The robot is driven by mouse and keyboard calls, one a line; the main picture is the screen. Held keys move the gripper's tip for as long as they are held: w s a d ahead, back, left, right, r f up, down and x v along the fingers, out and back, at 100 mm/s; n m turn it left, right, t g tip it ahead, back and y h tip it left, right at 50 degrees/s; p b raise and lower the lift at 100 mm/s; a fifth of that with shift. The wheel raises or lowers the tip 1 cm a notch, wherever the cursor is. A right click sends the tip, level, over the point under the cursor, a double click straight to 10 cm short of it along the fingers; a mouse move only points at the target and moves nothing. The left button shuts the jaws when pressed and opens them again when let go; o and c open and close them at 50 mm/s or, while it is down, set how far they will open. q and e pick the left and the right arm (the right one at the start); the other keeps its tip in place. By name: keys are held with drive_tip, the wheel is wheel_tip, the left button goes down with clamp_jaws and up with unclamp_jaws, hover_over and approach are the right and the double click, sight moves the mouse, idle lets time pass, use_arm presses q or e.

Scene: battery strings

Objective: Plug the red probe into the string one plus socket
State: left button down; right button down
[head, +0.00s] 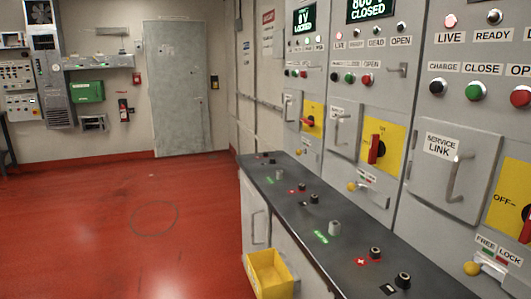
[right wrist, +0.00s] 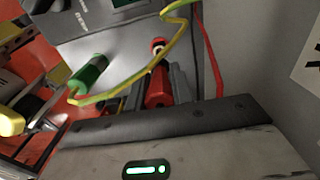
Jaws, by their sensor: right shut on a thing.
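The red probe (right wrist: 158,88) shows in the right wrist view, with a red cable close by. My right gripper (right wrist: 165,88) is shut on it, its dark grey fingers beside the probe body. The probe's far end is near a light grey surface; I cannot tell whether it touches. In the head view, a dark socket (head: 375,253) stands beside a red plus mark (head: 361,261) on the black ledge. Similar sockets with red marks (head: 292,191) sit farther along. I cannot read which is string one. Neither gripper shows in the head view.
A green plug (right wrist: 88,74) with a yellow-green cable (right wrist: 130,92) is left of the probe. A black ledge (head: 345,280) runs below grey cabinets with knobs and handles. A yellow bin (head: 270,272) hangs at its front. The red floor (head: 110,220) at left is clear.

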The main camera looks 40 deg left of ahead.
drive_tip(key=shift+r+p, duration=1.1)
drive_tip(key=shift+r, duration=0.6)
